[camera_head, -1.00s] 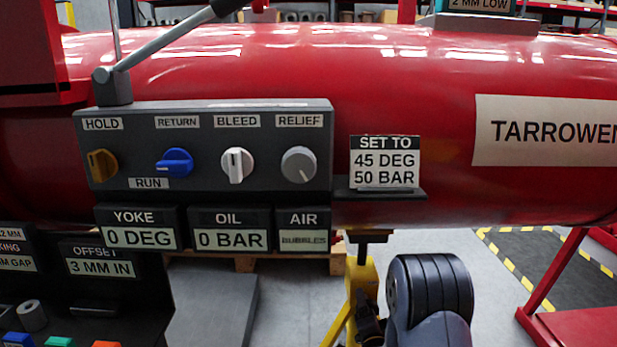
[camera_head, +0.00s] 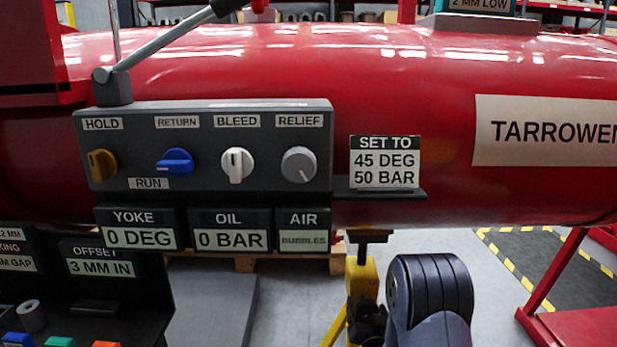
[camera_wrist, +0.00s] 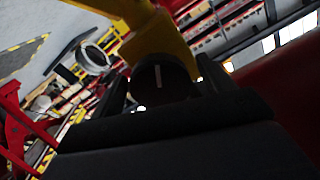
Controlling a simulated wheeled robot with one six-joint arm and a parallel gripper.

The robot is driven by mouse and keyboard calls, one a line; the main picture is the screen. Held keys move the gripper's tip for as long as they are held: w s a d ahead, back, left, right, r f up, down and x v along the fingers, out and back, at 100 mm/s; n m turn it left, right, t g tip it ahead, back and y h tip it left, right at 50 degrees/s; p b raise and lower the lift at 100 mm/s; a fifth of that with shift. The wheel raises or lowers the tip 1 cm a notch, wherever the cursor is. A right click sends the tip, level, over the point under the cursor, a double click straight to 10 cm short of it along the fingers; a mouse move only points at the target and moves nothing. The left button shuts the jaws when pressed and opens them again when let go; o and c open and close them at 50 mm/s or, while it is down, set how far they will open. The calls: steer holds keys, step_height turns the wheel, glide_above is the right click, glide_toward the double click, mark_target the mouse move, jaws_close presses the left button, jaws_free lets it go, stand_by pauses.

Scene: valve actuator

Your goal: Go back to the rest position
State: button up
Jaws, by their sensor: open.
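My gripper (camera_wrist: 165,88) is open, with its two dark fingers in the wrist view. Between the fingertips shows a dark round knob (camera_wrist: 160,80) with a white line, in front of yellow metalwork (camera_wrist: 165,38). I cannot tell how far the knob is from the fingers. In the head view my dark arm link stands low, right of the yellow stand (camera_head: 361,278); I cannot make out the fingers there. The control panel (camera_head: 205,186) carries a brown hold knob (camera_head: 102,164), a blue run/return knob (camera_head: 175,162), a white bleed knob (camera_head: 236,164) and a grey relief knob (camera_head: 299,165).
A large red cylinder (camera_head: 420,90) fills the view behind the panel. Displays read yoke 0 DEG (camera_head: 140,237), oil 0 BAR (camera_head: 229,240) and air bubbles (camera_head: 303,240). A sign (camera_head: 385,162) reads 45 DEG, 50 BAR. A grey lever (camera_head: 170,47) rises upper left.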

steer(key=n, duration=0.4)
steer(key=shift+n, duration=1.9)
